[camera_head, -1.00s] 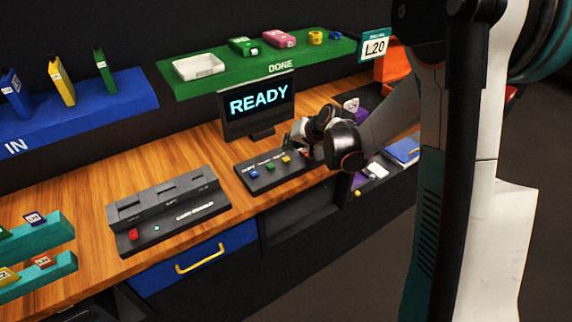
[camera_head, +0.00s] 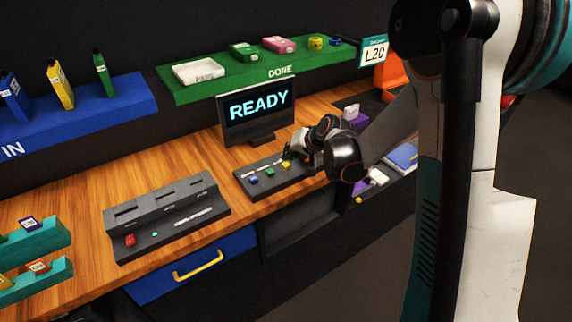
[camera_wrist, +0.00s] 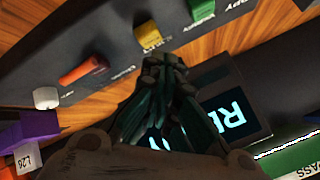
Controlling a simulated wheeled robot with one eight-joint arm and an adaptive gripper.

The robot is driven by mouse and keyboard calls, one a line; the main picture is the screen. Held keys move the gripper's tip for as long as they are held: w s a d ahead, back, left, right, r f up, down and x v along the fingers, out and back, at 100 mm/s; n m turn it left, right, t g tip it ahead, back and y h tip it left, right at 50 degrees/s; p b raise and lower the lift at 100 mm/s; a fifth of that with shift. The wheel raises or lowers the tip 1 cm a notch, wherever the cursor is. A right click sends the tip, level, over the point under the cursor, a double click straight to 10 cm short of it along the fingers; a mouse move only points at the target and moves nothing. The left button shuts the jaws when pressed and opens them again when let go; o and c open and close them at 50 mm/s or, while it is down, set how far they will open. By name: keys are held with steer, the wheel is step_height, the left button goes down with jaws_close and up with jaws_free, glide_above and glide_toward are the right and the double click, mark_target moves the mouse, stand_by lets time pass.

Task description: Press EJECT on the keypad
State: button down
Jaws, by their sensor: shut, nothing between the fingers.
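The keypad (camera_head: 262,180) is a dark sloped panel on the wooden counter below the READY screen. In the head view it shows a blue button (camera_head: 254,181), a green button (camera_head: 269,173) and a yellow button (camera_head: 285,164); its right end is hidden by my gripper (camera_head: 289,154). The wrist view shows the green button (camera_wrist: 201,9), the yellow button (camera_wrist: 148,36) and a long orange-red button (camera_wrist: 86,69). I cannot surely read EJECT on any label. My gripper (camera_wrist: 165,66) is shut and empty, its fingertips close by the yellow button; contact cannot be told.
The READY screen (camera_head: 257,106) stands close behind my gripper. A purple block (camera_wrist: 38,126) and a white knob (camera_wrist: 46,98) lie beyond the keypad's end. A dark slotted console (camera_head: 165,215) sits to the left, with bare counter between. The green DONE shelf (camera_head: 230,85) hangs above.

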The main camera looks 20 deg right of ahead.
steer(key=shift+f, duration=0.1)
stand_by(0.6)
steer(key=shift+f+b, duration=0.3)
steer(key=shift+b, duration=0.15)
steer(key=shift+f+b, duration=0.45)
steer(key=shift+f, duration=0.1)
stand_by(0.6)
steer(key=shift+r, duration=0.1)
steer(key=shift+r+p, duration=0.6)
steer(key=shift+r, duration=0.3)
steer(key=shift+r+p, duration=1.6)
steer(key=shift+r, duration=0.85)
